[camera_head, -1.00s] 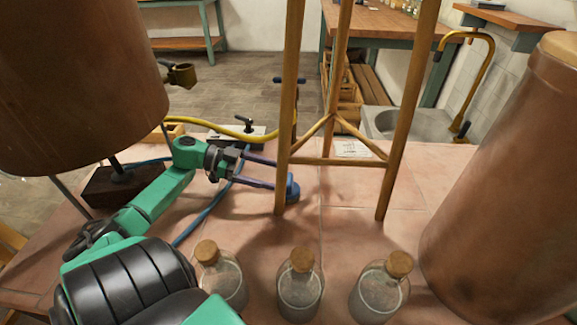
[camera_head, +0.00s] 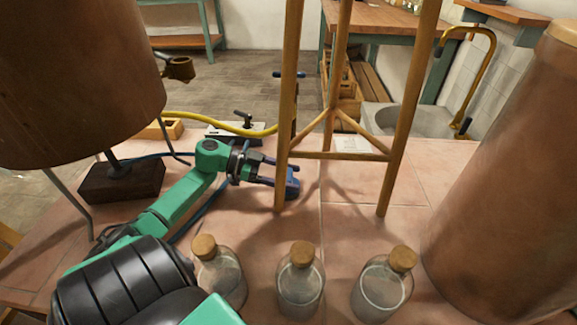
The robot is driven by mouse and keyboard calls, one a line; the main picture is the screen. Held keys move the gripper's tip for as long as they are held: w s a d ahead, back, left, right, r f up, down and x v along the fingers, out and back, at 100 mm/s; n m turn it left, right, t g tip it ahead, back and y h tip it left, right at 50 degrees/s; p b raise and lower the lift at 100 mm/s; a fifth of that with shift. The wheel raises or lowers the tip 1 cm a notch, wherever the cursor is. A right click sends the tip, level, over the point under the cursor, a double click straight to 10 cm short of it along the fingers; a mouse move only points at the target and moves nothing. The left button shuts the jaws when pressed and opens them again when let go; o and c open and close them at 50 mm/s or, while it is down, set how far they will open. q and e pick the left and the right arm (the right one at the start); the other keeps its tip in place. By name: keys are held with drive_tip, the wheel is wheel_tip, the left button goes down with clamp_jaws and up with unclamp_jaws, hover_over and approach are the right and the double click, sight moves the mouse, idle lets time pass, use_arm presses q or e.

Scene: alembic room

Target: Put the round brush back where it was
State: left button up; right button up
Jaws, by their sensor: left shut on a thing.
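My left gripper (camera_head: 285,177) reaches in from the left, low over the tiled top (camera_head: 355,225), with its fingers at the front left leg of the wooden stand (camera_head: 281,185). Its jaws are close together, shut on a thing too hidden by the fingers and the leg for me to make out. A blue part shows at the fingertips, just right of the leg. I cannot pick out the round brush for certain. My right gripper is not in view.
Several corked glass bottles, one here (camera_head: 300,285), stand along the front. A large copper vessel (camera_head: 500,180) fills the right, another brown vessel (camera_head: 75,90) the upper left. A yellow hose (camera_head: 215,123) runs behind my arm. Tiles between the stand and bottles are clear.

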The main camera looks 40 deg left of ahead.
sight(288, 173)
use_arm(q)
drive_tip(key=shift+r, duration=0.35)
wheel_tip(288, 173, up, 3)
drive_tip(key=shift+r+p, duration=0.1)
drive_tip(key=shift+p, duration=0.8)
drive_tip(key=s+a, duration=0.2)
drive_tip(key=a, duration=0.1)
drive_tip(key=s+a, duration=0.2)
drive_tip(key=a, duration=0.1)
drive_tip(key=s+a, duration=0.3)
drive_tip(key=shift+a+f+p, duration=0.15)
drive_tip(key=shift+f+p, duration=0.05)
drive_tip(key=shift+p, duration=0.15)
drive_tip(key=s+a, duration=0.1)
drive_tip(key=a, duration=0.1)
drive_tip(key=s+a, duration=0.2)
drive_tip(key=shift+s+a, duration=0.15)
drive_tip(key=shift+a, duration=0.1)
drive_tip(key=shift+s+a, duration=0.3)
drive_tip(key=shift+a, duration=0.05)
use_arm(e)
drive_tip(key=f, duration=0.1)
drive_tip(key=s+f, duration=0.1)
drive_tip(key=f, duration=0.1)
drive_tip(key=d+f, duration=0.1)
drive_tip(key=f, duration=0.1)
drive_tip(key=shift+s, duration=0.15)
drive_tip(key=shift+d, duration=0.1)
